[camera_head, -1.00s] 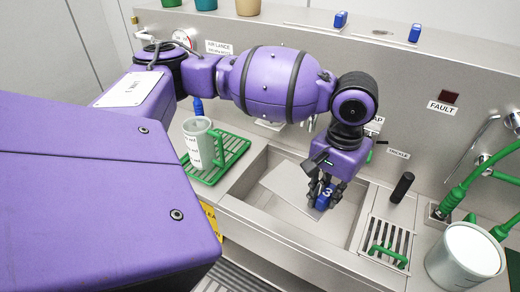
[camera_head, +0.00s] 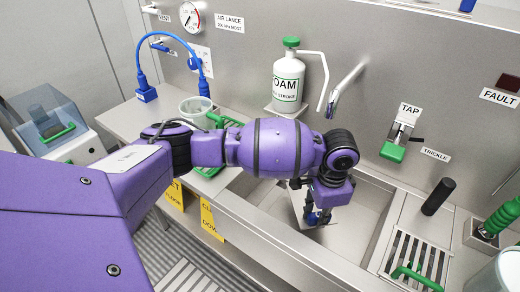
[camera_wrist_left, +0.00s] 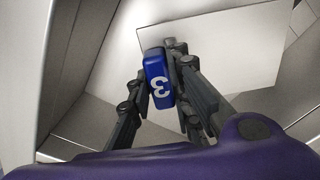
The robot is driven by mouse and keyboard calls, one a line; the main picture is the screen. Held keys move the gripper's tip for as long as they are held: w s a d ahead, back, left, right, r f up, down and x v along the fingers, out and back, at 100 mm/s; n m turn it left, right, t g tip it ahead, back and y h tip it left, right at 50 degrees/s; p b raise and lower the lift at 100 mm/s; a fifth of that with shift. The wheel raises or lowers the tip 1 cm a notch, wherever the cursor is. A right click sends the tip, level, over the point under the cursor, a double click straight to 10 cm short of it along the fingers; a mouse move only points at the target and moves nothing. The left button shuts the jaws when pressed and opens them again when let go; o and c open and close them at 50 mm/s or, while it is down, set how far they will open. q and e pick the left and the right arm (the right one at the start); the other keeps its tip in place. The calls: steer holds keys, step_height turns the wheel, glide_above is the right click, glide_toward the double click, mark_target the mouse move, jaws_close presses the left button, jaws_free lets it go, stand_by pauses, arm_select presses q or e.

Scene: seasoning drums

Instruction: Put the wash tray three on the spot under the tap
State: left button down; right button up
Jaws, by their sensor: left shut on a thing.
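Wash tray three shows as a pale grey plate (camera_head: 297,204) in the sink, largely hidden by my left arm. In the left wrist view it is a flat pale panel (camera_wrist_left: 235,48). Its blue grip marked 3 (camera_wrist_left: 158,78) is between the fingers of my left gripper (camera_head: 317,216), which is shut on it. I cannot tell whether the plate touches the sink floor. The tap spout (camera_head: 343,88) comes from the back wall above and behind the sink, near the TAP label (camera_head: 410,109) and a green lever (camera_head: 393,151). The spot is not clearly visible. My right gripper is not in view.
A white FOAM bottle (camera_head: 288,82) stands behind the sink on a small shelf. A dark upright handle (camera_head: 438,196) and a slotted drain with a green handle (camera_head: 418,275) are right of it. The sink's right part is clear.

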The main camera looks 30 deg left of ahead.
mark_target(314, 235)
arm_select(q)
step_height(314, 235, down, 2)
steer(key=shift+f, duration=0.1)
step_height(314, 235, down, 4)
steer(key=shift+f+b, duration=0.25)
steer(key=shift+b, duration=0.05)
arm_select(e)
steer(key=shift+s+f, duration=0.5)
arm_select(q)
steer(key=c, duration=1.6)
jaws_free()
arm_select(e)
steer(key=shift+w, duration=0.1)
arm_select(q)
steer(key=shift+r, duration=0.1)
step_height(314, 235, up, 11)
steer(key=shift+d+r+p, duration=0.1)
steer(key=shift+r+p, duration=0.05)
steer(key=shift+p, duration=0.5)
steer(key=shift+r, duration=0.35)
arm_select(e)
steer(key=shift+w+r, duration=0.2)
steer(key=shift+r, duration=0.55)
